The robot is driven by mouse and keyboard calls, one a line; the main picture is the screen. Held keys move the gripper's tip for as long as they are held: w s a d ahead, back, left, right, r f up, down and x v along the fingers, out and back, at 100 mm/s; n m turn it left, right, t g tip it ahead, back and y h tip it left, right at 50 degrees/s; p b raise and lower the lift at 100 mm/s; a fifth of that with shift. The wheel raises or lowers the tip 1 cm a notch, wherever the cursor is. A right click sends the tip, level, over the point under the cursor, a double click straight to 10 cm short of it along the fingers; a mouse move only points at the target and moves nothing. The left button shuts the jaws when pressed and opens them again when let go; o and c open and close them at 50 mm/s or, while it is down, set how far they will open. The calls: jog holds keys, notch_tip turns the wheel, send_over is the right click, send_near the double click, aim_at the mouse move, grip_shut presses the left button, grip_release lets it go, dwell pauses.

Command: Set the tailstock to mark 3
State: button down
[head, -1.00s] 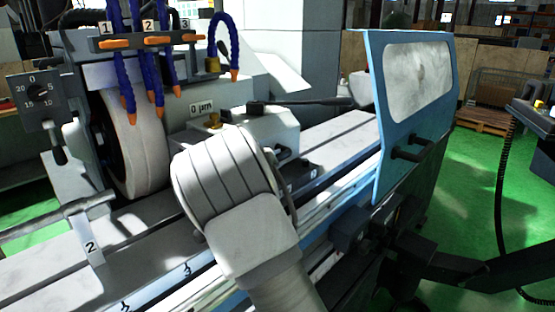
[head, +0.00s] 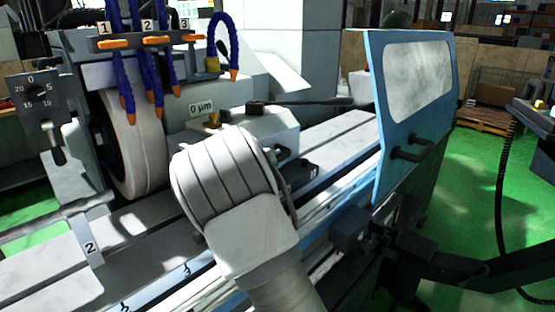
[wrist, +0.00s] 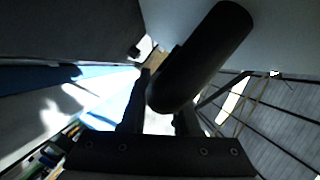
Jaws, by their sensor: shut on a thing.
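A pale grey block with a brass fitting and a "0 µm" label, which looks like the tailstock (head: 265,128), sits on the machine bed (head: 340,130) in the head view. A black lever (head: 305,102) reaches right from its top. A small dark part with an unreadable tag (head: 312,170) is at its lower right. My pale arm covers the block's front and hides my gripper in the head view. In the wrist view my gripper (wrist: 160,112) is shut on a dark rounded handle (wrist: 205,50). I cannot tell which handle this is.
A grinding wheel (head: 138,145) and blue coolant hoses numbered 1 to 3 stand at the left. A blue door with a window (head: 418,82) stands at the right. Green floor (head: 470,190) lies beyond it.

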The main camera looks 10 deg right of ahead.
jog(key=s+a, duration=0.3)
jog(key=a, duration=0.1)
jog(key=s+a+p, duration=0.1)
jog(key=s+a, duration=0.2)
jog(key=a, duration=0.1)
jog(key=s+a+p, duration=0.1)
jog(key=s+a, duration=0.1)
jog(key=a, duration=0.1)
jog(key=shift+s+a, duration=0.4)
jog(key=shift+w+d, duration=0.1)
jog(key=c, duration=0.7)
grip_release()
jog(key=shift+w+d+f, duration=0.1)
jog(key=shift+w, duration=0.15)
jog(key=shift+o, duration=0.2)
jog(key=shift+s, duration=0.25)
jog(key=v, duration=1.7)
jog(key=shift+p, duration=0.45)
